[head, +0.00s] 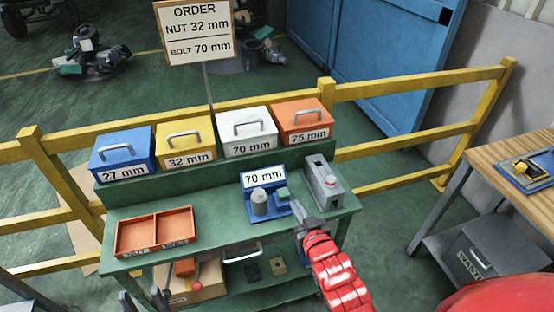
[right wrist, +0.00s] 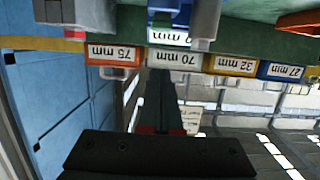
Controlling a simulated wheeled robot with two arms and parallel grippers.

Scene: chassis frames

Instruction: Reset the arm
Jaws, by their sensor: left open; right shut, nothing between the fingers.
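My right arm, red, reaches in from the lower right of the head view. Its gripper (head: 297,222) is shut and empty at the front edge of the green bench, close to a blue fixture (head: 282,211) with a grey cylinder and a "70 mm" sign. In the right wrist view the dark shut fingers (right wrist: 160,95) point toward the labelled boxes, seen upside down. My left gripper (head: 146,301) is open at the lower left of the head view, in front of the bench, with only its dark fingertips showing.
The bench (head: 215,222) carries a grey device (head: 322,184) and an orange two-part tray (head: 155,232) that looks empty. Blue (head: 122,154), yellow (head: 186,143), white (head: 247,133) and orange (head: 302,122) lidded boxes stand behind. A yellow rail (head: 420,80) and wooden table (head: 507,157) flank it.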

